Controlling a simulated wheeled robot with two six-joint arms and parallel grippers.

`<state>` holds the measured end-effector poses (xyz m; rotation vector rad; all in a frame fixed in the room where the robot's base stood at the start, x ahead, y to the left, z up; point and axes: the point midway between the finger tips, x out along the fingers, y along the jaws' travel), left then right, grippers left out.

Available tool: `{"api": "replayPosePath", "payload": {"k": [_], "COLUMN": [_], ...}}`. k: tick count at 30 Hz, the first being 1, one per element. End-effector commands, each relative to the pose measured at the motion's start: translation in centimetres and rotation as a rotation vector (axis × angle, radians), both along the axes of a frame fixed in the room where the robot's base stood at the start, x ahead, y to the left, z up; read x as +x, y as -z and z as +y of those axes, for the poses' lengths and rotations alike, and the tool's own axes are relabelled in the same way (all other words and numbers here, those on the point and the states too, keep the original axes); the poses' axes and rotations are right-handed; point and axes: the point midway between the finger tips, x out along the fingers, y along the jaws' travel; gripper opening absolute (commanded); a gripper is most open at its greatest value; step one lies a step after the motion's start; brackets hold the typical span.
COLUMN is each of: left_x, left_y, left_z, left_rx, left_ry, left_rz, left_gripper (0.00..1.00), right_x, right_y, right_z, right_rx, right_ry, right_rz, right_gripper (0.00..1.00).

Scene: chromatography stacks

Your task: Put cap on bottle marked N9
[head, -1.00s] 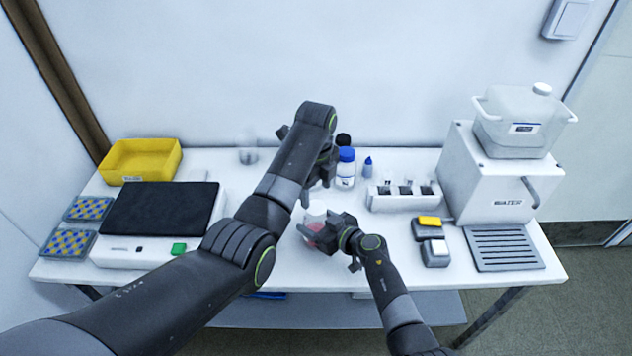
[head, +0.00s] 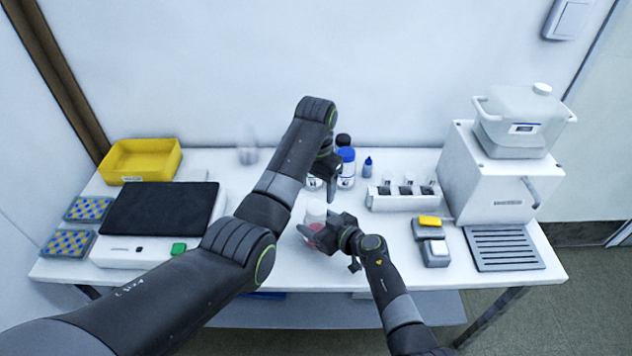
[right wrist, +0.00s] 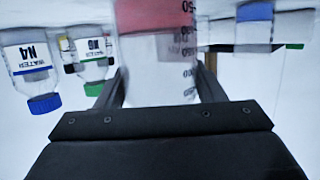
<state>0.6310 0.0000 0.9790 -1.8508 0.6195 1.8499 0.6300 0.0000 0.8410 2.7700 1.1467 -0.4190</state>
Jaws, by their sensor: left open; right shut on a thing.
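My right gripper (head: 322,234) is shut on a clear vessel with pink contents (head: 316,213) near the table's front middle. In the right wrist view, which looks upside down, this graduated vessel (right wrist: 158,60) stands between the fingers; its top end is hidden by my gripper body. My left gripper (head: 330,182) is open above and behind the vessel, apart from it. A blue-capped bottle (head: 346,170) stands just behind it. The right wrist view shows a blue-capped bottle marked N4 (right wrist: 30,62) and a green-capped bottle (right wrist: 92,58). No N9 mark is readable, and I cannot make out a loose cap.
A white rack (head: 402,202) and a white machine (head: 500,180) are at right. A yellow bin (head: 140,160) and a dark-topped device (head: 160,210) are at left. Table's front middle is fairly clear.

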Motion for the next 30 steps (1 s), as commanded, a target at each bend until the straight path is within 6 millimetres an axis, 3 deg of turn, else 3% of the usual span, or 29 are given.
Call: {"api": "replayPosePath", "payload": {"k": [21, 30], "left_x": [-0.02, -0.04], "left_y": [-0.77, -0.95], "left_z": [0.02, 0.02], "left_rx": [0.0, 0.0], "left_ry": [-1.131, -1.401], "left_rz": [0.0, 0.001], "left_gripper": [0.64, 0.64], "right_x": [-0.05, -0.04], "right_y": [0.08, 0.07], "right_z": [0.0, 0.0], "right_rx": [0.0, 0.0], "right_ry": [-0.001, -0.001], "right_rz": [0.002, 0.002], "right_gripper": [0.0, 0.0]}}
